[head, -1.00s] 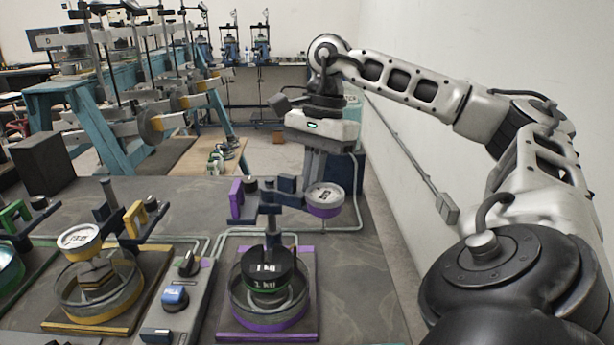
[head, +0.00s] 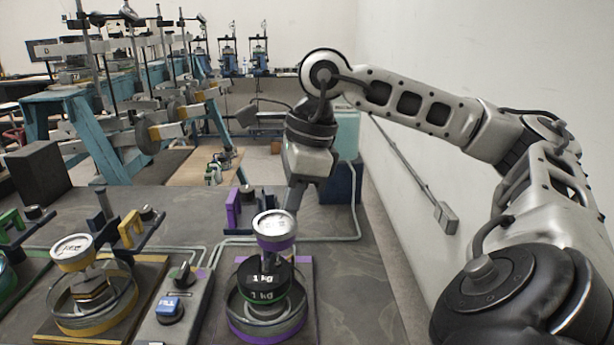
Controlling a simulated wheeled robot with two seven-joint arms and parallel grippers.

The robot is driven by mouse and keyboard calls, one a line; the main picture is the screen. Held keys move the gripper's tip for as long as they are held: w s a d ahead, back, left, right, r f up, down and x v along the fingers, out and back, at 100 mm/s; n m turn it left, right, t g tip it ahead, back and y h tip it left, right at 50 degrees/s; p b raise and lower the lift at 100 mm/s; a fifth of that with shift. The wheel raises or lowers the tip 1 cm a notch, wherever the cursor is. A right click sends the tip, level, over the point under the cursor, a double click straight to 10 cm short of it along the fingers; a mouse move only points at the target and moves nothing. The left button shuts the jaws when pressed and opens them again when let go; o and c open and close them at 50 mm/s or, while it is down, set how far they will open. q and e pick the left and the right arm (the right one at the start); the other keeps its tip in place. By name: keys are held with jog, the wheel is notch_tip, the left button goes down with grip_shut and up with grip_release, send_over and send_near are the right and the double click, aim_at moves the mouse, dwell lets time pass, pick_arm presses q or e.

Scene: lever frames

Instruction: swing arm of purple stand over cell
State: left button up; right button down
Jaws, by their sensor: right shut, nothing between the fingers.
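The purple stand's arm carries a round dial gauge (head: 274,226) with a purple band. The gauge now appears above the purple cell (head: 237,318), in line with the black 1 kg weights (head: 262,287) stacked in it. Its stem reaches down toward the weights; I cannot tell whether it touches. The stand's purple block (head: 232,209) shows left of the gauge. The post and most of the arm are hidden behind the gauge. My right gripper (head: 291,205) points down just behind the gauge's right side, shut and empty; its tips are partly hidden. My left gripper is out of view.
A yellow stand with its gauge (head: 72,250) over a yellow cell (head: 60,322) is at left. A control box with a blue button (head: 169,309) lies between the cells. A wall rises at right; bare tabletop (head: 350,260) lies right of the purple cell.

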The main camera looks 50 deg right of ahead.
pick_arm(q)
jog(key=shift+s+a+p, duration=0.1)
jog(key=shift+p, duration=0.2)
pick_arm(e)
jog(key=shift+w+a+m, duration=0.2)
jog(key=shift+a+m, duration=0.1)
jog(key=shift+a, duration=0.25)
